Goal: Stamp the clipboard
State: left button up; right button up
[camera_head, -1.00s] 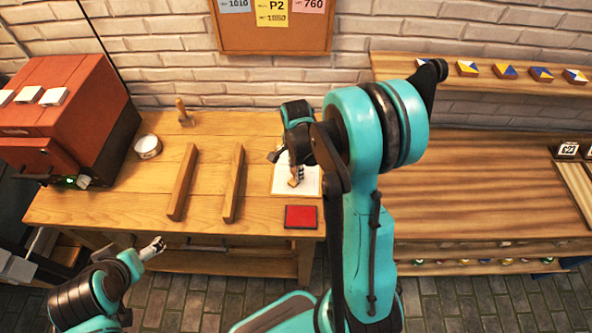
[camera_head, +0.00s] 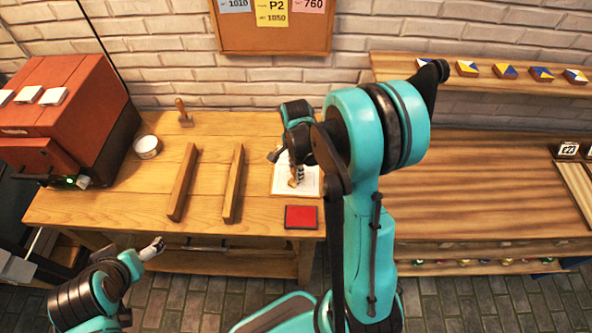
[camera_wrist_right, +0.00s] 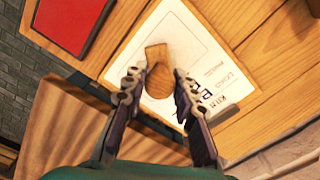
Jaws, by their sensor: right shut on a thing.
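The clipboard (camera_head: 311,186) lies on the left wooden table with a white sheet on it; its printed sheet fills the middle of the right wrist view (camera_wrist_right: 190,42). A wooden stamp (camera_head: 297,180) is over the sheet, held between the fingertips of my right gripper (camera_wrist_right: 158,78). The stamp's wooden handle and block (camera_wrist_right: 157,58) show in the right wrist view. I cannot tell whether its face touches the paper. My left gripper (camera_head: 154,248) is in front of the table, away from the clipboard, too small to tell open from shut.
A red pad (camera_head: 300,217) lies at the table's front edge, near the clipboard. Two wooden rails (camera_head: 183,182) stand left of it. A white round pot (camera_head: 147,146), a small wooden-handled tool (camera_head: 183,113) and a red-brown machine (camera_head: 62,115) are farther left.

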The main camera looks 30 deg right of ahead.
jog(key=shift+r+p, duration=2.35)
jog(key=shift+r, duration=1.1)
jog(key=shift+w, duration=0.1)
